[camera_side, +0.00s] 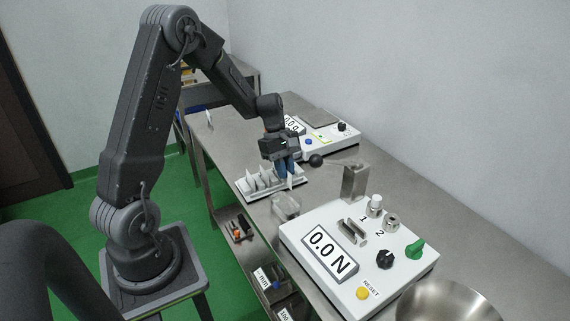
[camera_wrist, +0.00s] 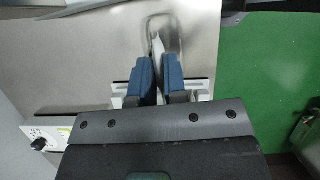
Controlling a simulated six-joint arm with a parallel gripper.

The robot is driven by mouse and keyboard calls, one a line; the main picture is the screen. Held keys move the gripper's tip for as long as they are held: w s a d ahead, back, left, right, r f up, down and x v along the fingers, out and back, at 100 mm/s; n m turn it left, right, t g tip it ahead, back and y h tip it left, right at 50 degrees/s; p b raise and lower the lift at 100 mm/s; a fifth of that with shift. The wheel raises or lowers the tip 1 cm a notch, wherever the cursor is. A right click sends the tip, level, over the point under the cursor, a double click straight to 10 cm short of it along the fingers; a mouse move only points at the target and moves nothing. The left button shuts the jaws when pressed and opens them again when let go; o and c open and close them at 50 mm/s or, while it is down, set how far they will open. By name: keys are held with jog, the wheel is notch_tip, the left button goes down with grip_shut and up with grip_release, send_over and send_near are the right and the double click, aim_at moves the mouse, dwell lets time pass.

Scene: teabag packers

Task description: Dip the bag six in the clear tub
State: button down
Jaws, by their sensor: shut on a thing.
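My gripper (camera_side: 285,167) has blue fingers closed on a thin white bag (camera_side: 290,182), which hangs below the fingertips. In the wrist view the bag (camera_wrist: 158,48) shows edge-on between the two fingers (camera_wrist: 158,80) and reaches across the outline of the clear tub (camera_wrist: 176,36). In the side view the tub (camera_side: 286,208) stands on the bench just in front of the bag rack (camera_side: 254,198). The bag's lower end is near the rack's end by the tub; I cannot tell its exact height. No number on the held bag is readable.
Several white bags (camera_side: 262,178) stand in the rack. A white tester reading 0.0 N (camera_side: 330,250) with knobs is at the front right, beside a metal bowl (camera_side: 450,302). A metal block (camera_side: 354,182) and a second device (camera_side: 335,140) stand farther back.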

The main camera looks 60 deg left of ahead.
aim_at(285, 191)
jog(key=shift+f, duration=4.15)
jog(key=shift+r, duration=0.15)
dwell(1.5)
jog(key=shift+r, duration=2.6)
